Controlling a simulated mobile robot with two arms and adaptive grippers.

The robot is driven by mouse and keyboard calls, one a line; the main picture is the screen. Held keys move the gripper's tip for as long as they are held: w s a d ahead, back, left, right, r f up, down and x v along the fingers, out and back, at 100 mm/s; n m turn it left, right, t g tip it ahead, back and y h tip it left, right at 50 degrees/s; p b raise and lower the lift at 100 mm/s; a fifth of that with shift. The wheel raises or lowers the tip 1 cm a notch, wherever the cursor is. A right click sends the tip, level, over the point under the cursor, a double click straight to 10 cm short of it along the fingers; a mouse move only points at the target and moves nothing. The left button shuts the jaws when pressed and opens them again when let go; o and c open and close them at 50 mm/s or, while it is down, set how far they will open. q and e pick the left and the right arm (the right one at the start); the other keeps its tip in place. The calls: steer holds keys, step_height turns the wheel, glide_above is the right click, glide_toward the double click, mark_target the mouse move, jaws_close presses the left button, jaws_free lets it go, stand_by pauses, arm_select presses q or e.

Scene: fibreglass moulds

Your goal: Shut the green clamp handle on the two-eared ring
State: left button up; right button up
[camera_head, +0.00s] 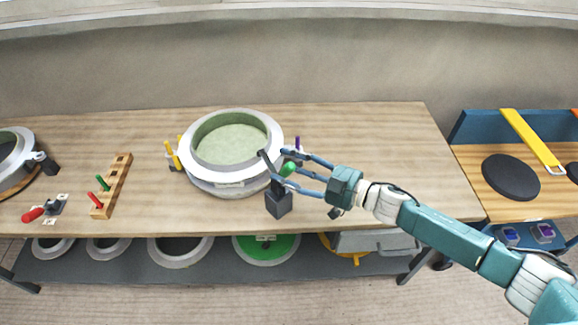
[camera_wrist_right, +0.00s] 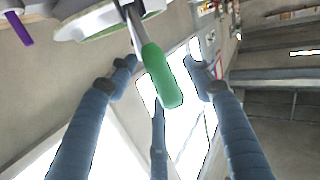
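The two-eared ring (camera_head: 232,175) is a pale ring with a green inside, lying on the wooden table. A clamp with a green handle (camera_head: 288,168) is at its right side. In the right wrist view the green handle (camera_wrist_right: 162,76) sticks out from a metal lever, its free end pointing toward my palm. My right gripper (camera_head: 281,166) reaches in from the right, with its fingers spread to either side of the handle. A gap shows between handle and fingers in the wrist view, so it looks open and empty. My left gripper is out of view.
A dark grey block (camera_head: 278,204) stands just in front of the clamp. A purple handle (camera_head: 297,143) is behind it, and yellow handles (camera_head: 173,154) are at the ring's left. A wooden rack (camera_head: 114,188) and a red-handled clamp (camera_head: 38,212) lie further left. The table's right part is clear.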

steer(key=shift+s+d, duration=0.1)
steer(key=shift+d, duration=0.15)
steer(key=v, duration=1.1)
steer(key=shift+d, duration=0.2)
steer(key=shift+s, duration=0.1)
